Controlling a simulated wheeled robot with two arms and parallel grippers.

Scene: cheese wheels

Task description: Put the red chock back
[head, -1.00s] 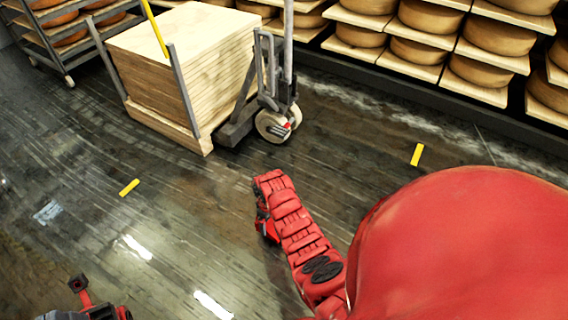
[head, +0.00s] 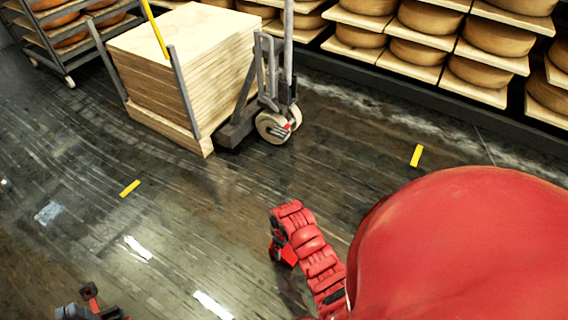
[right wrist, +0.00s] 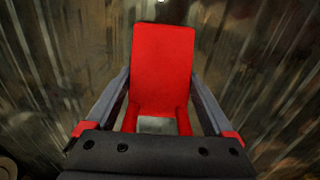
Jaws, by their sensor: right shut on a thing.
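The red chock (right wrist: 161,70) fills the middle of the right wrist view, between the two dark fingers of my right gripper (right wrist: 160,104). The gripper is shut on it. Much of the chock is hidden there by my arm. My left gripper (head: 90,303) is at the bottom left edge, partly cut off; its jaws are not clear.
A pallet truck (head: 273,110) with a stack of wooden boards (head: 185,75) stands at the back. Cheese shelves (head: 420,72) line the back right, and a cheese rack (head: 60,45) stands back left. Yellow floor marks (head: 130,188) lie on open, wet floor.

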